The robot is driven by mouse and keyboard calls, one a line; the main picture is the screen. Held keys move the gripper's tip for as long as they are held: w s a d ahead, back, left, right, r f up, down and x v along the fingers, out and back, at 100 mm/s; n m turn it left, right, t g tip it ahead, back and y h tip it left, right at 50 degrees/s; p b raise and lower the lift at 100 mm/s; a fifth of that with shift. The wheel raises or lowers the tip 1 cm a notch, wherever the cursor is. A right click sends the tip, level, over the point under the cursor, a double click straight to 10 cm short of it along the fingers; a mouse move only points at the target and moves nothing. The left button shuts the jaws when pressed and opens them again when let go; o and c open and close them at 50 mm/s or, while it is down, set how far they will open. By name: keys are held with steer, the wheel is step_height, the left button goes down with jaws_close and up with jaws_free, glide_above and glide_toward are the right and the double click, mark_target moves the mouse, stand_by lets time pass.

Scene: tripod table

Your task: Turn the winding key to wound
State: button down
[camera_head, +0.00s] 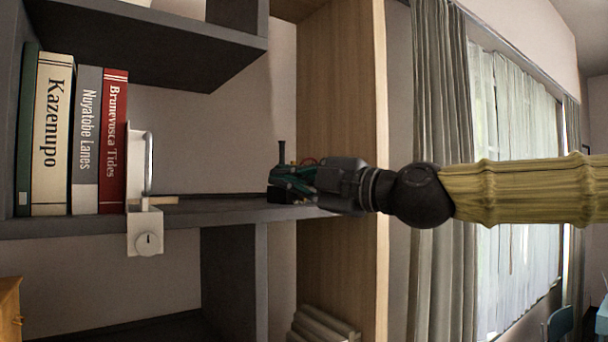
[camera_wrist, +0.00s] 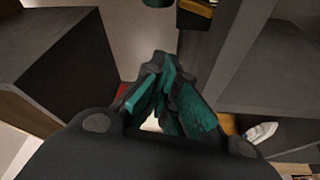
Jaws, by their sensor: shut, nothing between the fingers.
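A small white block with a round dial (camera_head: 148,243) hangs at the front edge of the shelf in the head view. The dial has a short dark mark. A shiny upright bar (camera_head: 149,165) stands above the block against a white plate. I cannot tell for sure which part is the winding key. My gripper (camera_head: 274,188) is to the right of the block, just over the shelf, with a clear gap between them. Its teal fingers are close together and empty in the wrist view (camera_wrist: 163,66). The block and dial cannot be made out in the wrist view.
Several upright books, one of them red (camera_head: 114,140), stand left of the bar. The grey shelf (camera_head: 215,212) is largely bare between block and gripper. A wooden side panel (camera_head: 342,100) rises behind my gripper. Another shelf (camera_head: 150,45) is above.

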mark_target(303, 207)
steer(key=shift+w+a+r, duration=0.1)
steer(key=shift+w+a, duration=0.2)
steer(key=shift+a, duration=0.15)
steer(key=shift+w+d+p, duration=0.2)
steer(key=shift+w+p, duration=0.05)
steer(key=shift+p, duration=0.05)
steer(key=shift+w+d+f+p, duration=0.3)
steer(key=shift+w+d+p, duration=0.15)
steer(key=shift+d, duration=0.25)
steer(key=shift+w+d+f+p, duration=0.3)
steer(key=shift+w+d+p, duration=0.1)
steer(key=shift+d, duration=0.25)
steer(key=shift+d, duration=0.15)
steer(key=shift+f+b, duration=0.1)
steer(key=shift+b, duration=0.5)
steer(key=shift+m+b, duration=0.3)
